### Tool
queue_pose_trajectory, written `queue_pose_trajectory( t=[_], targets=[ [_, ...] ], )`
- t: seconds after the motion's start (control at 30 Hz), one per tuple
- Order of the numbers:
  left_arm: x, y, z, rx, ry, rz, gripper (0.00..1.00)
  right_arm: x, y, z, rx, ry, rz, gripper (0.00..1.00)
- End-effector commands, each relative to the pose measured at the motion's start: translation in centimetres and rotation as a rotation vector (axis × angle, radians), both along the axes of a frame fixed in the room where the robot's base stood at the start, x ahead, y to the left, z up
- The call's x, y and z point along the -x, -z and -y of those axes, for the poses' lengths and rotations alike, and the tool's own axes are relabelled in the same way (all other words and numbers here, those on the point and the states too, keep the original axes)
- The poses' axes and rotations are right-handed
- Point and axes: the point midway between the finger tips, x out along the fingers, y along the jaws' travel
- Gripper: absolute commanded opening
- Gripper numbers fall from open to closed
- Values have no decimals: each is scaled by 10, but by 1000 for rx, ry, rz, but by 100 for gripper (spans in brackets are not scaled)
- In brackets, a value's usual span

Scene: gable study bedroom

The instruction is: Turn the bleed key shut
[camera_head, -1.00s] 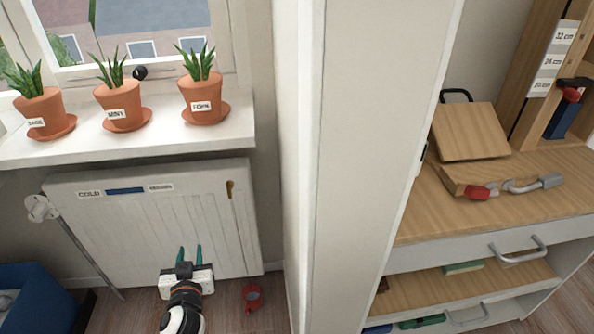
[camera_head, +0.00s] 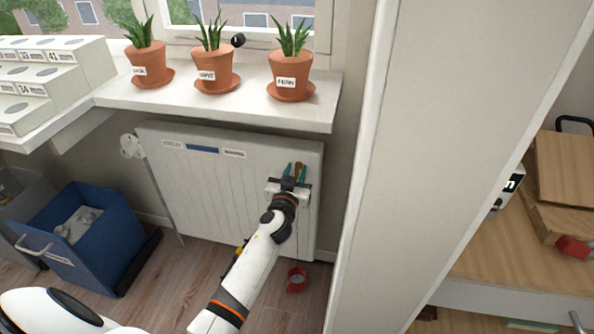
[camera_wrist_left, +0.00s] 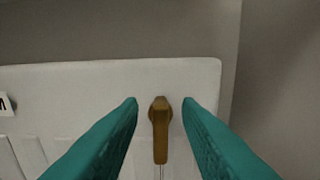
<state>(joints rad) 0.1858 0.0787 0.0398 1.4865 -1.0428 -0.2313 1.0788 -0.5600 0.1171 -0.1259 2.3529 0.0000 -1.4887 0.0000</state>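The brass bleed key (camera_head: 298,170) is at the upper right of the white radiator (camera_head: 215,195), under the sill. In the left wrist view the bleed key (camera_wrist_left: 160,130) has its round head at the top and its handle hanging straight down. My left gripper (camera_head: 294,170) is open at the key. In the left wrist view its teal fingers (camera_wrist_left: 160,112) stand on either side of the key, with a gap on each side. Whether the key's head is within the fingers' depth I cannot tell. My right gripper is not in view.
The window sill (camera_head: 225,100) with several potted plants is above the radiator. A white wall panel (camera_head: 400,160) stands to the right. A blue bin (camera_head: 85,245) is at left, and a red tape roll (camera_head: 297,280) lies on the floor.

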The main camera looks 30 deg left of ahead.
Motion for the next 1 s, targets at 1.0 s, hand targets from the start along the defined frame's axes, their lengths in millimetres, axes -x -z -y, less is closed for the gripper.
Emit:
queue_pose_trajectory(
  t=[1.0],
  targets=[
    [-14,1,-3,-31,0,-9,0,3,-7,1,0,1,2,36]
  ],
)
